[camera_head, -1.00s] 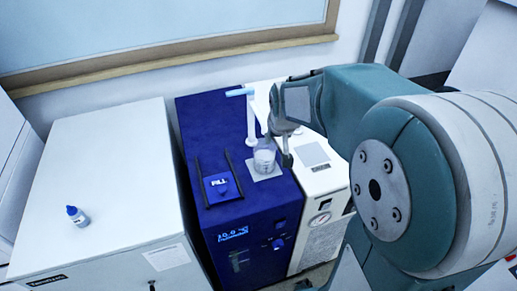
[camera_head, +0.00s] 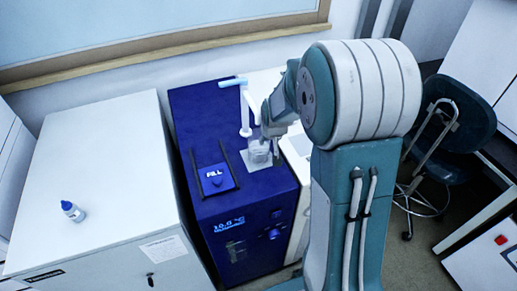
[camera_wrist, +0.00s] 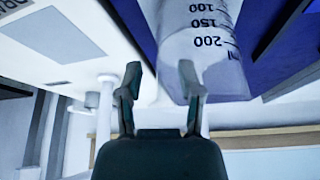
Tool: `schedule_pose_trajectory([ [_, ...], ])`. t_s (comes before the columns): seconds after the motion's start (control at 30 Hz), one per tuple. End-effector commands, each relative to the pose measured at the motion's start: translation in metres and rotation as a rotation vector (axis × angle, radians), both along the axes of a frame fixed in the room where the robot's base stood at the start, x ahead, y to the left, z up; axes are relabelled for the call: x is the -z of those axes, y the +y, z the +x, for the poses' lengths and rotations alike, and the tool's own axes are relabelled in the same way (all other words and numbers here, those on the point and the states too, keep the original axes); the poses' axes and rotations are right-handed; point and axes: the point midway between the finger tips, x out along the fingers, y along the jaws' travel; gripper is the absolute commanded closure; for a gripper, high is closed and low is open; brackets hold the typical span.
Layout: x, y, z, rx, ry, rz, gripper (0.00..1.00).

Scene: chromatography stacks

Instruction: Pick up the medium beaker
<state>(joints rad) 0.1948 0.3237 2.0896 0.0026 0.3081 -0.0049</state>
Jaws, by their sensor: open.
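The medium beaker (camera_head: 257,157) is clear and stands on a light square pad on top of the blue unit. In the wrist view the beaker (camera_wrist: 208,45) fills the upper middle, with graduations of 100, 150 and 200 ml showing upside down. My gripper (camera_head: 270,140) is right beside it in the head view and hides its upper right side. In the wrist view my gripper (camera_wrist: 160,82) is open, with two dark fingers apart. The right finger overlaps the beaker's edge; most of the beaker lies right of the gap. I cannot tell whether they touch.
The blue unit (camera_head: 205,125) carries a white post (camera_head: 244,112) with a light-blue crosspiece close behind the beaker, and a FILL cover (camera_head: 214,178) in front. A small bottle (camera_head: 73,211) stands on the white cabinet (camera_head: 95,150) at left. A chair (camera_head: 455,125) is at right.

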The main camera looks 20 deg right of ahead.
Motion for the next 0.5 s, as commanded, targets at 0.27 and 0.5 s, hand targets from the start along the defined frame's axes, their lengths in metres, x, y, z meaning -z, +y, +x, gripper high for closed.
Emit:
schedule_pose_trajectory([
  [0.27,0.0037,-0.0002,0.0019,0.000,-0.001,0.000,0.53],
  [0.5,0.0038,-0.0001,0.0020,0.000,-0.001,0.000,1.00],
])
